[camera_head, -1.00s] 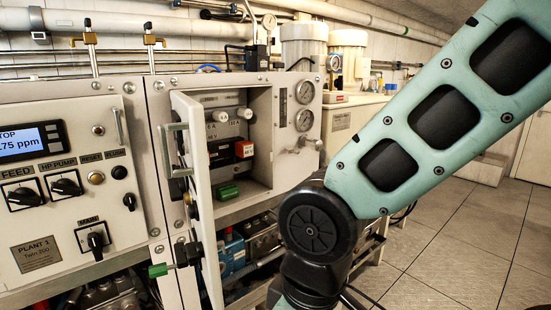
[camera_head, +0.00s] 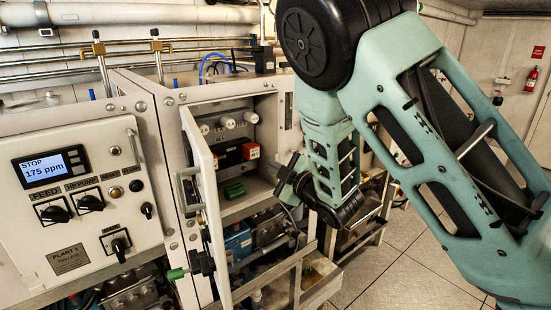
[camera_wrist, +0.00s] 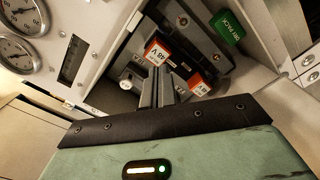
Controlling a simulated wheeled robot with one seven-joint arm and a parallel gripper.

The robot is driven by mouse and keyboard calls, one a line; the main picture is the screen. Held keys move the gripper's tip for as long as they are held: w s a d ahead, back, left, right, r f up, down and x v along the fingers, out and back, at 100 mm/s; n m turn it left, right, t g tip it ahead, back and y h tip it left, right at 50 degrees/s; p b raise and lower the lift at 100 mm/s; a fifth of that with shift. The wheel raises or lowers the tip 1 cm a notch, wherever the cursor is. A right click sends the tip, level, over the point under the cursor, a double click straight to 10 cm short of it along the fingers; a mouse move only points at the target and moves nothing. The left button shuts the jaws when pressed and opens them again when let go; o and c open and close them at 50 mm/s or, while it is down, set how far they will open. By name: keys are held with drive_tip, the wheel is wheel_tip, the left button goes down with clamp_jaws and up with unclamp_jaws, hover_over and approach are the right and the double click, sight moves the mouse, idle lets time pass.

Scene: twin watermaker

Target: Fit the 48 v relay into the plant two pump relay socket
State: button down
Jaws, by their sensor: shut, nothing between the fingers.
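The 48 V relay (camera_wrist: 157,52) is a dark block with a red and white label, inside the open cabinet. In the head view it appears to be the right-hand red-labelled block (camera_head: 250,151). A second red-labelled block (camera_wrist: 198,84) sits beside it. I cannot tell which socket either block is in, nor identify the plant two pump relay socket. My gripper (camera_wrist: 160,92) is shut and empty, its fingers pointing into the cabinet in front of the blocks. In the head view my gripper (camera_head: 284,180) is at the cabinet's right edge, partly hidden by my wrist.
The cabinet door (camera_head: 208,185) stands open on the left. White knobs (camera_head: 228,122) are above the blocks. Plant 1 panel (camera_head: 75,190) is left.

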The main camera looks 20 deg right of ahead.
drive_tip(key=shift+r+p+x, duration=0.2)
drive_tip(key=shift+p+x, duration=0.1)
drive_tip(key=shift+x, duration=1.2)
drive_tip(key=shift+r+p+x, duration=0.15)
drive_tip(key=shift+p+x, duration=0.15)
drive_tip(key=shift+x, duration=1.25)
drive_tip(key=shift+w+a+n, duration=0.15)
drive_tip(key=shift+w+n, duration=0.15)
drive_tip(key=shift+w, duration=0.15)
approach(255, 153)
drive_tip(key=v, duration=0.6)
drive_tip(key=p, duration=0.2)
drive_tip(key=s+p, duration=0.1)
drive_tip(key=p, duration=0.1)
drive_tip(key=shift+d+f, duration=0.3)
drive_tip(key=shift+s, duration=0.1)
